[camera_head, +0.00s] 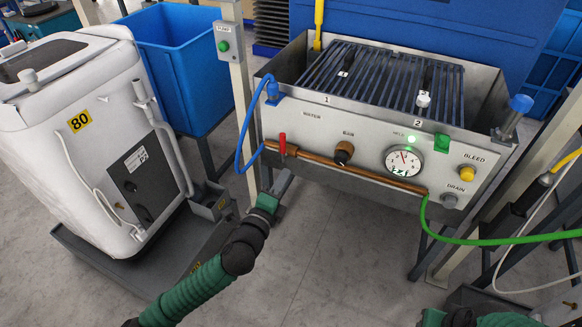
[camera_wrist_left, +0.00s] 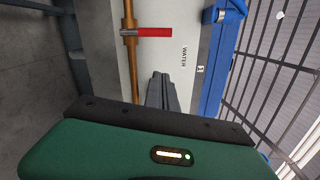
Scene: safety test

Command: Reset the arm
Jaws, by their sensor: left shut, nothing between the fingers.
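My left arm comes in from the bottom left in the head view. Its gripper (camera_head: 282,186) is in front of the lower left part of a steel test bench (camera_head: 340,180), below the copper pipe. The dark fingers are together with nothing between them. In the left wrist view the closed fingers (camera_wrist_left: 162,92) point at the bench panel near the "WATER" label, with the red lever (camera_wrist_left: 150,32) beyond them. In the head view the red lever (camera_head: 282,145) is above the fingertips. Part of my right arm shows at the bottom right edge; its fingers are not visible.
The bench carries a gauge (camera_head: 404,162), a yellow knob (camera_head: 467,174), a blue hose (camera_head: 242,140) and a green hose (camera_head: 500,240). A white machine (camera_head: 75,130) marked 80 and a blue bin (camera_head: 190,70) stand left. Grey floor (camera_head: 330,270) is clear in front.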

